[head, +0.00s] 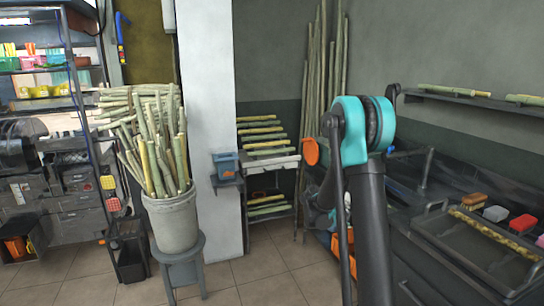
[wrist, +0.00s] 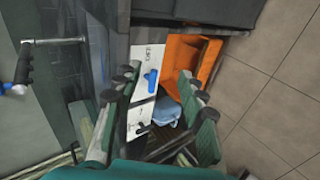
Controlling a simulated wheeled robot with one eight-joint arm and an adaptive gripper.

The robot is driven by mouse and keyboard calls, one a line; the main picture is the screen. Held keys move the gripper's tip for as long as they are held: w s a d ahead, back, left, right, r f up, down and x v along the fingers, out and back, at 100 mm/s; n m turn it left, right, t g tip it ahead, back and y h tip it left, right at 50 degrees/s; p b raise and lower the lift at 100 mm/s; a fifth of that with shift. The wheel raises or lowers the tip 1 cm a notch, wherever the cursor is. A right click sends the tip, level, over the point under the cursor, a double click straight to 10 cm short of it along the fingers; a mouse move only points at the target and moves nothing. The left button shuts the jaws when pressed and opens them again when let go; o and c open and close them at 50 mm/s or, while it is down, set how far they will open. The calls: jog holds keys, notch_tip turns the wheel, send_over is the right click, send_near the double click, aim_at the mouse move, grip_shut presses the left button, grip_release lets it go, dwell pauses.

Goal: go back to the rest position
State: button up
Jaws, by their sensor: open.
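My gripper (wrist: 160,90) shows in the wrist view with its two green and dark fingers spread apart. Nothing is held between them. Beyond the fingers are a white panel (wrist: 146,68) with a blue handle, an orange box-like part (wrist: 188,56) and a light blue object (wrist: 166,110). The fingers look apart from these, though the exact distance cannot be told. In the head view my arm rises at the right of centre with a teal joint on top. My fingers cannot be made out clearly there.
A grey bucket (head: 171,222) of cane stands on a stool (head: 184,268) at left. A rack of cane (head: 268,209) is by the back wall. At right is a dark counter with a tray (head: 442,242), sponges and a red block (head: 522,223). Tiled floor (head: 240,285) is open in front.

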jog(key=s+a+m+y, duration=0.1)
jog(key=s+a+y, duration=0.2)
jog(key=s, duration=0.8)
jog(key=s+a+m+y, duration=0.1)
jog(key=s+a+y, duration=0.2)
jog(key=s+a, duration=0.3)
jog(key=s+a+m+y, duration=0.1)
jog(key=s+a+y, duration=0.2)
jog(key=s, duration=1.3)
jog(key=shift+s+a+f+m+y, duration=0.2)
jog(key=shift+s+a+m+y, duration=0.15)
jog(key=shift+a, duration=0.3)
